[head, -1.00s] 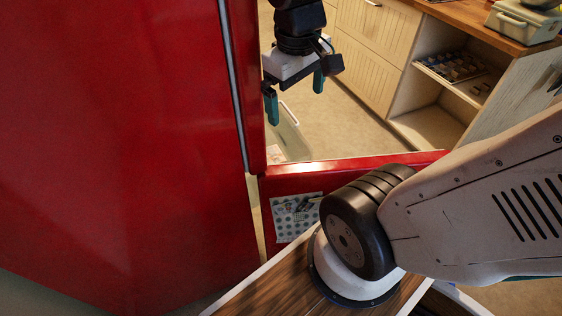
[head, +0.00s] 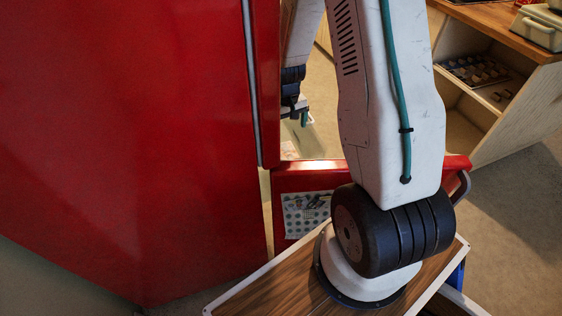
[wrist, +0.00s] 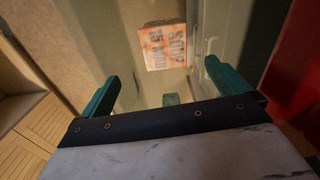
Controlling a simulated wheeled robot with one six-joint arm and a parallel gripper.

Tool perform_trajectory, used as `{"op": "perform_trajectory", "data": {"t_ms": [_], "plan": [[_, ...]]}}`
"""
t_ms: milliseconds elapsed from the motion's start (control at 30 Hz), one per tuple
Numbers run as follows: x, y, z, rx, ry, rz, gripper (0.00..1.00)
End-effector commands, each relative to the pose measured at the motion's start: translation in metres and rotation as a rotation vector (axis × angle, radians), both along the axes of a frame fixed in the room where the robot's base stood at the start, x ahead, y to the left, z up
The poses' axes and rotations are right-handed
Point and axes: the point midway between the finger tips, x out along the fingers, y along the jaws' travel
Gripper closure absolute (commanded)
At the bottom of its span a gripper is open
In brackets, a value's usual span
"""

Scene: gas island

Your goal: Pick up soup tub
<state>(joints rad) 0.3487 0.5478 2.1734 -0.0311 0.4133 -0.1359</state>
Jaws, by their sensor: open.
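In the wrist view, an orange and white label with the word "SOUP" (wrist: 163,47) shows beyond my fingers, within a pale see-through container. I cannot tell whether it is the soup tub's lid or side. My gripper (wrist: 165,88) is open, its two teal fingers wide apart with nothing between them. The label lies ahead of the fingers, apart from them. In the head view my gripper (head: 304,117) is small and partly hidden by the red panel's edge and my arm. The see-through container (head: 302,141) shows just below it.
A large red door (head: 120,130) fills the left, and a lower red panel (head: 296,180) with a dotted sheet stands in front of my base. A wooden-topped cabinet (head: 475,18) with open shelves is at the right. Bare floor lies between.

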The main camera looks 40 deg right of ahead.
Motion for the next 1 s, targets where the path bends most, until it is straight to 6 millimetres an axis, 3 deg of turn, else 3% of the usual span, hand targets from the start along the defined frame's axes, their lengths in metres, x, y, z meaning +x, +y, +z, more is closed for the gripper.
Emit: {"op": "perform_trajectory", "data": {"t_ms": [33,200,1000], "plan": [[0.002,-0.002,-0.021,0.005,0.007,-0.020,0.00],[0.007,-0.007,-0.066,0.013,0.006,-0.070,0.00],[0.014,-0.005,-0.163,0.014,0.002,-0.096,0.00]]}}
